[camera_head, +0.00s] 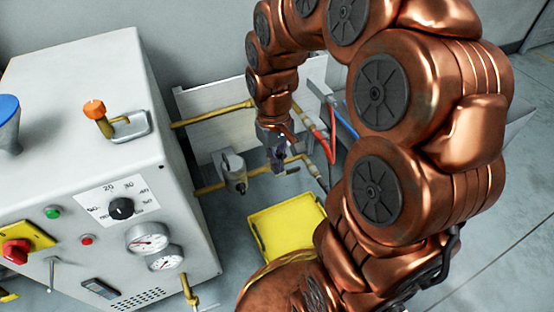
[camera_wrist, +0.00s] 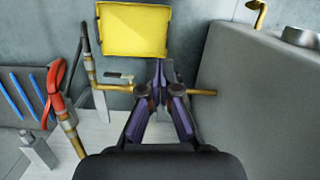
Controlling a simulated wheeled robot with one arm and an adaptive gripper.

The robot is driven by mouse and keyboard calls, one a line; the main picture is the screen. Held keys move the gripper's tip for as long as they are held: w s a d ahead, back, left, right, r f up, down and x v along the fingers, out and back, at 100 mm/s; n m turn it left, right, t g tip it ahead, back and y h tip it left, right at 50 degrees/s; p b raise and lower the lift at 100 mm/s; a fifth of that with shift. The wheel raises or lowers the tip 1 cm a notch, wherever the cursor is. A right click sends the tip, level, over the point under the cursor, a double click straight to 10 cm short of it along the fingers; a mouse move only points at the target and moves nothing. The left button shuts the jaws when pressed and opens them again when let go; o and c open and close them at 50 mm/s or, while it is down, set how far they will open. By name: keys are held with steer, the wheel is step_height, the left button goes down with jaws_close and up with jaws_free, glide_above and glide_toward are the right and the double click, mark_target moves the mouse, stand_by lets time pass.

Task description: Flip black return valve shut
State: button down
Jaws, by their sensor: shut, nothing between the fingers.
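The return line is a brass pipe (camera_head: 209,188) low on the right side of the white machine. It also shows in the wrist view (camera_wrist: 205,93). A small dark lever (camera_wrist: 118,76), apparently the black valve handle, lies beside the pipe, left of my fingers. In the head view, a small dark piece (camera_head: 292,171) just right of my gripper appears to be the same lever. My gripper (camera_head: 279,165) is shut and empty, pointing down over the pipe; its fingertips (camera_wrist: 159,64) meet in the wrist view. I cannot tell whether it touches anything.
A grey pipe fitting (camera_head: 233,170) stands left of my gripper. A yellow bin (camera_head: 262,245) sits on the floor near it. The white machine (camera_head: 75,85) fills the left.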

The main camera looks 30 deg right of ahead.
steer(key=s+a+r+g, duration=0.1)
steer(key=s+a, duration=0.2)
steer(key=s, duration=0.6)
steer(key=s+a+r, duration=0.2)
steer(key=s+a, duration=0.1)
steer(key=s, duration=0.6)
steer(key=shift+s+g, duration=0.35)
steer(key=shift+g, duration=0.05)
steer(key=shift+s+a, duration=0.1)
steer(key=shift+a, duration=0.05)
